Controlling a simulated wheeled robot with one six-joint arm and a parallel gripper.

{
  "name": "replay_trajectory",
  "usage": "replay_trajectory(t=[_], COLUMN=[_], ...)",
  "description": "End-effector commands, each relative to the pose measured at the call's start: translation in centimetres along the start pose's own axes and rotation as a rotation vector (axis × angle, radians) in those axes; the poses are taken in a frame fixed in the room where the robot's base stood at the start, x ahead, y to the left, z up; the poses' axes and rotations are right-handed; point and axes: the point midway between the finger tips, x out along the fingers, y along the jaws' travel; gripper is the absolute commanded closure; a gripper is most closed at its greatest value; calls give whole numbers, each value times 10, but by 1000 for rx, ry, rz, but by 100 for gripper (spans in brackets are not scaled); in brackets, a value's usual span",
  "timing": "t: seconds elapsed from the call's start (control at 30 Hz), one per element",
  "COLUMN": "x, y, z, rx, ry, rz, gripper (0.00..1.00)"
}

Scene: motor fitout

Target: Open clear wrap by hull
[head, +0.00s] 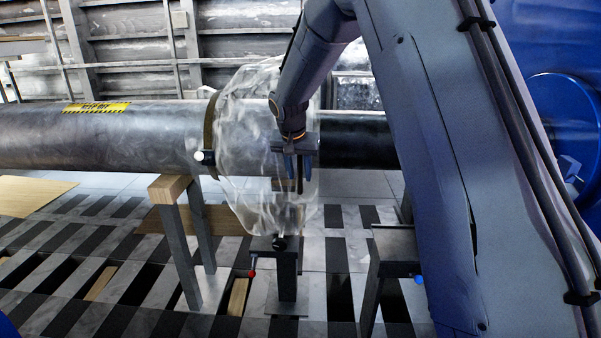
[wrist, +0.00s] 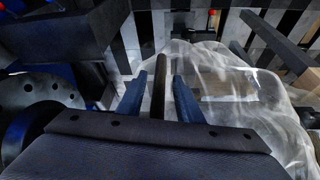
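The clear wrap (head: 245,150) is a crumpled see-through cover around the pipe line, between the grey pipe and a darker shaft. A brown band circles its left end. It fills the right of the wrist view (wrist: 235,85). My gripper (head: 298,180) points down at the right side of the wrap in the head view. In the wrist view its two blue fingers (wrist: 160,98) stand apart, with a dark brown upright bar (wrist: 159,75) between them. Gaps show on both sides of the bar. I cannot tell whether the bar belongs to the wrap.
The ribbed hull wall (head: 130,45) stands behind. The grey pipe (head: 100,135) rests on a wood-topped stand (head: 170,188). A small stand with a red-knobbed lever (head: 287,265) is below the wrap. A grey trestle (head: 395,245) stands right, near a blue machine (head: 560,100).

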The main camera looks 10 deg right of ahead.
Motion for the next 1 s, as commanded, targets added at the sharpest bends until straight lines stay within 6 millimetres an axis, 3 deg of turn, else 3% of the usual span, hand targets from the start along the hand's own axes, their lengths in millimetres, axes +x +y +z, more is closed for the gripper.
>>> replay_trajectory(t=[0.27, 0.7, 1.0], x=[-4, -67, -79], y=[0, -1, 0], z=[-1, 0, 0], rx=[0, 0, 0], ry=[3, 3, 0], rz=[-1, -2, 0], gripper=[67, 67, 67])
